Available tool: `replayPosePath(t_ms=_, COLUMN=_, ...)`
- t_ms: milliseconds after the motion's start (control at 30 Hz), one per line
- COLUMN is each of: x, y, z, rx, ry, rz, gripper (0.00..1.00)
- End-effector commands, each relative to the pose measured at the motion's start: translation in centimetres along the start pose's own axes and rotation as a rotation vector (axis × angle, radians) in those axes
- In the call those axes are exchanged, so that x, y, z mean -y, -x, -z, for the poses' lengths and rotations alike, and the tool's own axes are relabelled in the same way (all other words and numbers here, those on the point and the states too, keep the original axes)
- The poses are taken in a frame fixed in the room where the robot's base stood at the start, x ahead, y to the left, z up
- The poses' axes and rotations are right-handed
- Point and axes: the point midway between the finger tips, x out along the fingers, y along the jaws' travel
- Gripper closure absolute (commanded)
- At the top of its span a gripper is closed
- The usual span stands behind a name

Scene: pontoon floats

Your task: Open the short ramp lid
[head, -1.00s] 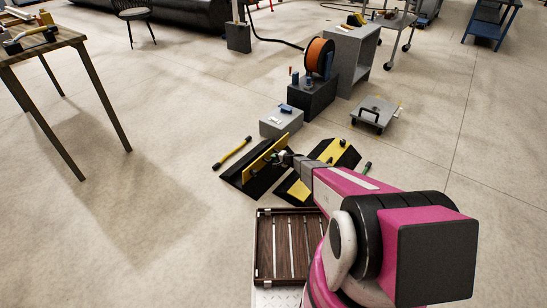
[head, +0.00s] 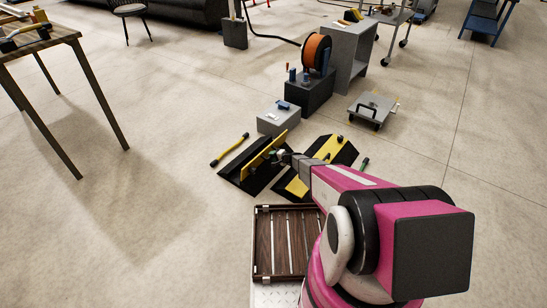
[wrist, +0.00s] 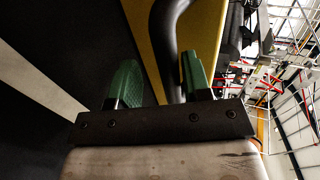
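Two black ramps with yellow lids sit side by side on the floor in the head view. I cannot tell for sure which is the short one. The left ramp (head: 238,170) has its yellow lid (head: 257,163) standing tilted up from the black body. My gripper (head: 278,156) is at that lid's right face. In the wrist view, my gripper (wrist: 160,82) has its two green fingers apart, on either side of a black bar handle (wrist: 167,40). The handle is close to the right finger, with a gap at the left. The yellow lid (wrist: 205,30) is behind it.
The right ramp (head: 326,150) has its yellow lid lying flat. A slatted wooden tray (head: 262,245) is at the front. A yellow-and-black bar (head: 230,149) lies left of the ramps. A grey box (head: 279,122) and a low plate (head: 372,107) stand behind.

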Motion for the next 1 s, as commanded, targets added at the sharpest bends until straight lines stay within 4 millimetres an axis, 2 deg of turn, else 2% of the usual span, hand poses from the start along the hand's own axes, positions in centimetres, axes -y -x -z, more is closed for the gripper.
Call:
replayPosePath(t_ms=233, x=0.3, y=0.4, z=0.0, rx=0.000, ry=-0.002, rz=0.004, gripper=0.56)
replayPosePath(t_ms=367, x=0.4, y=1.5, z=0.0, rx=-0.001, ry=-0.003, rz=0.005, gripper=0.56)
replayPosePath(t_ms=567, x=0.4, y=4.5, z=-0.1, rx=-0.001, ry=-0.003, rz=0.004, gripper=0.56)
replayPosePath(t_ms=800, x=0.3, y=9.0, z=-0.1, rx=-0.002, ry=-0.002, rz=0.002, gripper=0.56)
replayPosePath(t_ms=1000, x=0.1, y=10.8, z=-0.1, rx=0.001, ry=0.000, rz=0.001, gripper=0.56)
